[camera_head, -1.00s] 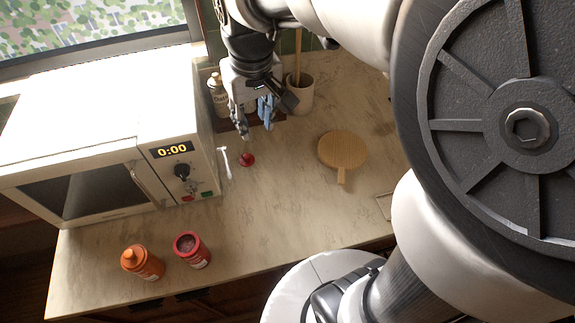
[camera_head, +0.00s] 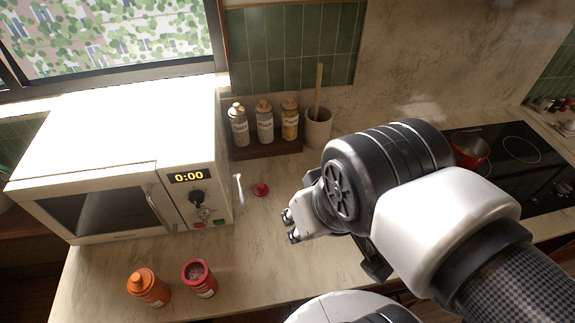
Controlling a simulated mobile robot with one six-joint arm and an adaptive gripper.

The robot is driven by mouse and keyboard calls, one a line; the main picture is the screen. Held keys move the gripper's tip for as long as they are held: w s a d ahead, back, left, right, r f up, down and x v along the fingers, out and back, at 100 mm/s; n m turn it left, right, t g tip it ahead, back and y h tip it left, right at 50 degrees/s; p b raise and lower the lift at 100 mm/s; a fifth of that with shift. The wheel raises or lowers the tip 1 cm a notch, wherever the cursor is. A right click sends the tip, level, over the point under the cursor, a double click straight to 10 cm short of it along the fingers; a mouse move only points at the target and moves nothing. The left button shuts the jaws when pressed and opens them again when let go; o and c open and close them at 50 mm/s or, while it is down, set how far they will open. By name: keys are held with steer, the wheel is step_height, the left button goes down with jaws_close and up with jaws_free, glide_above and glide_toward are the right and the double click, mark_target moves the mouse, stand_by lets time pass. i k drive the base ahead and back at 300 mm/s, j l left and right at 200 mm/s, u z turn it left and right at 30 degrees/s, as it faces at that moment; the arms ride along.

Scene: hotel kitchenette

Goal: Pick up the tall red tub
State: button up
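The red tub (camera_head: 199,279) stands upright near the counter's front edge, just right of an orange bottle (camera_head: 148,288). Its top looks open, with dark contents inside. A small round red piece (camera_head: 261,189), like a lid or knob, lies on the counter farther back. My gripper (camera_head: 291,226) is above the counter, to the right of and farther back than the tub, and apart from it. It points left and looks empty. It is small and partly turned away, so its finger opening is unclear.
The microwave (camera_head: 114,165) stands at the left, behind the tub. Labelled jars (camera_head: 264,123) and a utensil crock (camera_head: 318,129) stand at the back. A red pot (camera_head: 469,151) is on the cooktop (camera_head: 516,151) at right. Counter around the tub's right side is clear.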

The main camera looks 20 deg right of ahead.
mark_target(196, 274)
steer(key=k+l+z, duration=0.1)
steer(key=z, duration=1.75)
steer(key=k+j+u, duration=0.1)
steer(key=u, duration=0.75)
steer(key=k+j+u, duration=0.1)
steer(key=j, duration=0.2)
steer(key=k+j+u, duration=0.1)
steer(key=k+j, duration=0.15)
steer(key=k+j+u, duration=0.1)
steer(key=j, duration=0.3)
steer(key=k+j, duration=0.15)
steer(key=j, duration=0.15)
steer(key=k+j+u, duration=0.15)
steer(key=j, duration=0.2)
steer(key=k+j+u, duration=0.1)
steer(key=j, duration=0.25)
